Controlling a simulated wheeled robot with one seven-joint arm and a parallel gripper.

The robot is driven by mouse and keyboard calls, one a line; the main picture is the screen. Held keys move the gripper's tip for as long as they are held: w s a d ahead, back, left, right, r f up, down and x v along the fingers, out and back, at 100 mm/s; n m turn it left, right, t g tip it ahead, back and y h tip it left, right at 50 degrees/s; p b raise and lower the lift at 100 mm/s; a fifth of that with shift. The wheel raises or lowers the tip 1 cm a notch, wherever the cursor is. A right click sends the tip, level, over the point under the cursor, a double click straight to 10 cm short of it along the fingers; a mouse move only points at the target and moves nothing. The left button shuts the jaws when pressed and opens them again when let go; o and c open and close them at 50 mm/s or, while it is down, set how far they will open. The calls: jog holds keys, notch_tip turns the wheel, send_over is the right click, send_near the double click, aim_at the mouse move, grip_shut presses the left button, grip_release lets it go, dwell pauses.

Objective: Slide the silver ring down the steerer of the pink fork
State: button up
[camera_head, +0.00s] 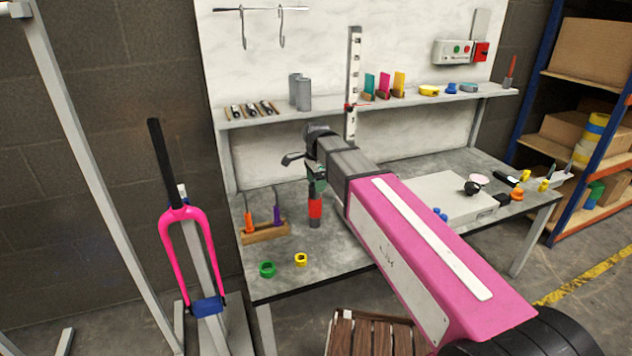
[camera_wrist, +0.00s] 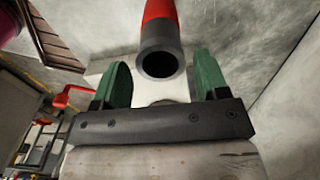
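The pink fork (camera_head: 188,216) stands upright at the left in a grey stand, with a blue block (camera_head: 208,306) at its lower end. Its black steerer (camera_head: 159,160) points up and leans slightly; I see no ring on it. I cannot make out a silver ring in either view. My gripper (camera_head: 317,184) is over the bench, far right of the fork. In the wrist view its green fingers (camera_wrist: 162,84) are apart, with a gap on each side of a red and grey hollow tube (camera_wrist: 160,40). The tube (camera_head: 315,207) is below the gripper in the head view.
A green ring (camera_head: 267,269) and yellow ring (camera_head: 301,260) lie on the bench's (camera_head: 285,283) front left. A wooden rack (camera_head: 264,232) holds orange and purple-handled tools. Two grey cylinders (camera_head: 303,93) stand on the shelf (camera_head: 330,112). A wooden crate (camera_head: 375,335) is in front.

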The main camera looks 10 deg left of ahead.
jog(key=shift+o, duration=0.6)
